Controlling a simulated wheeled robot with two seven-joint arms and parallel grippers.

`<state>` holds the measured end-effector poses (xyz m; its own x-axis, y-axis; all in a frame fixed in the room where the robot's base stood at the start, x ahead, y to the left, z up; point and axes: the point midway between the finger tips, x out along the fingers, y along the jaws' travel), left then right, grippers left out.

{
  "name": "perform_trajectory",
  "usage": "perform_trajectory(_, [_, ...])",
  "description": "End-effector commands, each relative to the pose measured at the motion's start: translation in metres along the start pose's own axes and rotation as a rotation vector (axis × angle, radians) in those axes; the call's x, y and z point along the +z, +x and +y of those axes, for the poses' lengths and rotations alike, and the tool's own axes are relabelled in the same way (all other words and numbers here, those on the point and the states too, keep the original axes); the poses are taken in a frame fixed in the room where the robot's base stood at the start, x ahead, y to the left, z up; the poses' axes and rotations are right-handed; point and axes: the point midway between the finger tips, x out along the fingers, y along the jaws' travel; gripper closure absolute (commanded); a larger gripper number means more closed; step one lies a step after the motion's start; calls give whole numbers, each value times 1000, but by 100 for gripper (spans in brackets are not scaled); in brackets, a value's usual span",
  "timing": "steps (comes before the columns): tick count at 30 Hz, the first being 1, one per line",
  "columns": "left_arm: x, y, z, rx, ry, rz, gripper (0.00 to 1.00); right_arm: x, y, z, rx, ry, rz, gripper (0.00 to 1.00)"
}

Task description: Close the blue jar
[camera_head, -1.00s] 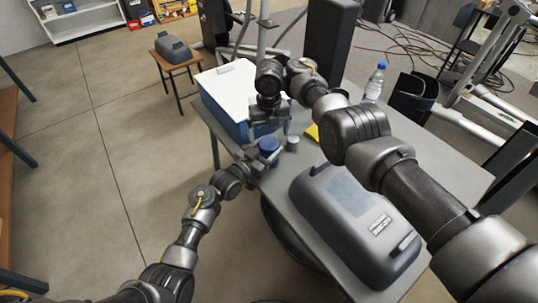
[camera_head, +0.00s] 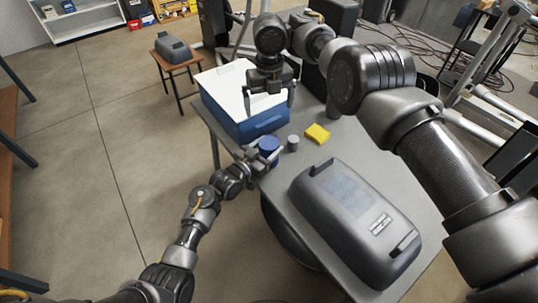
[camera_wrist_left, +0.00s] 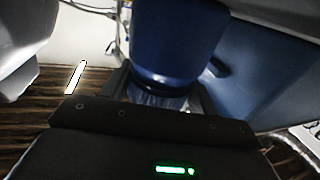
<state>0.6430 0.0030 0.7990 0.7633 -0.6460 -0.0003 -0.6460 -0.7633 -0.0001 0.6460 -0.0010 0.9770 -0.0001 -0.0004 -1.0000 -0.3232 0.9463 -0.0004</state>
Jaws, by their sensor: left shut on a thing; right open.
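The blue jar (camera_head: 268,144) stands near the left edge of the grey table, its round blue top facing up. My left gripper (camera_head: 264,157) is shut on it low down from the near side. In the left wrist view the jar (camera_wrist_left: 172,45) rises between the fingers, with a dark groove above a paler ribbed part. I cannot tell whether the blue top is a separate lid or how tightly it sits. My right gripper (camera_head: 268,98) is open and empty, pointing down above and behind the jar, over the blue box.
A blue box (camera_head: 258,125) with a white top stands behind the jar. A small grey cylinder (camera_head: 292,143) and a yellow block (camera_head: 317,134) are to its right. A large grey case (camera_head: 352,218) fills the near table.

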Motion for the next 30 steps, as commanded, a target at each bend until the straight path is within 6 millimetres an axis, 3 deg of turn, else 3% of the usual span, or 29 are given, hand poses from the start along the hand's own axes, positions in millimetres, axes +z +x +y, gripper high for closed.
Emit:
perform_trajectory(13, [0, 0, 0, 0, 0, 0, 100, 0, -10, 0, 0, -1, 1, 0])
perform_trajectory(14, [0, 0, 0, 0, 0, 0, 37, 0, -10, 0, 0, -1, 1, 0])
perform_trajectory(15, [0, 0, 0, 0, 0, 0, 32, 0, -10, 0, 0, -1, 1, 0])
perform_trajectory(19, [0, 0, 0, 0, 0, 0, 15, 0, -10, 0, 0, -1, 1, 0])
perform_trajectory(30, [0, -7, 0, 0, 0, 0, 15, 0, -10, 0, 0, -1, 1, 0])
